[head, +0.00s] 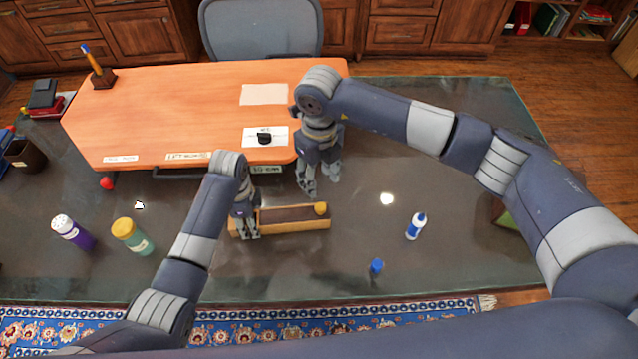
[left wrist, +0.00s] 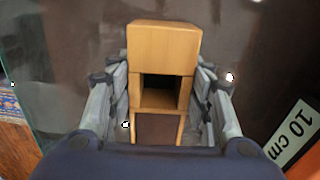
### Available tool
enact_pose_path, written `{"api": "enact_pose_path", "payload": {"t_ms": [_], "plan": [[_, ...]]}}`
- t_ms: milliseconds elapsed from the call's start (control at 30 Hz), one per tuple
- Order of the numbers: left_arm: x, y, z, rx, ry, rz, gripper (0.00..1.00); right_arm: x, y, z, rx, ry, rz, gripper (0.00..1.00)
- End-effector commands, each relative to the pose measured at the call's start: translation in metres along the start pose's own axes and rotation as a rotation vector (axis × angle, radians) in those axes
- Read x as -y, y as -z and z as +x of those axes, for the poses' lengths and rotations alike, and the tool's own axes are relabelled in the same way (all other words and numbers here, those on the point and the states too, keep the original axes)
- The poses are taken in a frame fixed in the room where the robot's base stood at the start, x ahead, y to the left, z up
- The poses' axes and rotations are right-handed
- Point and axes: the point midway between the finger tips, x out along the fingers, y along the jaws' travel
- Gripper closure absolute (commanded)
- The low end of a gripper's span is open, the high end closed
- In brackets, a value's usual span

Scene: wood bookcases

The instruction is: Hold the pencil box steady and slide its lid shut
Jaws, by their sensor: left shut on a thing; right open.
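The pencil box (head: 290,225) is a long, light wooden box lying left to right on the dark glass desk top. A dark brown strip runs along its top; I cannot tell whether this is its inside or the lid. A round yellow thing (head: 320,208) sits at its right end. My left gripper (head: 247,232) is shut on the box's left end and hides part of it. In the left wrist view the box (left wrist: 163,48) lies between the fingers, with a dark opening. My right gripper (head: 321,186) is open and empty, beyond the box's right end, apart from it.
A white and blue bottle (head: 416,226) and a blue cap-like thing (head: 376,266) stand right of the box. A green jar (head: 134,240) and a purple jar (head: 75,235) stand left.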

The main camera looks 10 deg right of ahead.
Motion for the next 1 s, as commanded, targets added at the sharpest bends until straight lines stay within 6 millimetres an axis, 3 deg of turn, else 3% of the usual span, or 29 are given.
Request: {"api": "enact_pose_path", "payload": {"t_ms": [400, 433, 500, 867, 1000], "plan": [[0.000, 0.000, 0.000, 0.000, 0.000, 0.000, 0.86, 0.000, 0.000, -0.003, 0.000, 0.000, 0.000, 0.55], [0.000, 0.000, 0.000, 0.000, 0.000, 0.000, 0.47, 0.000, 0.000, -0.003, 0.000, 0.000, 0.000, 0.55], [0.000, 0.000, 0.000, 0.000, 0.000, 0.000, 0.31, 0.000, 0.000, -0.003, 0.000, 0.000, 0.000, 0.55], [0.000, 0.000, -0.001, 0.000, 0.000, 0.000, 0.30, 0.000, 0.000, -0.003, 0.000, 0.000, -0.001, 0.55], [0.001, 0.000, -0.011, 0.000, 0.004, 0.000, 0.30, 0.000, 0.000, -0.003, 0.000, 0.000, -0.001, 0.55]]}}
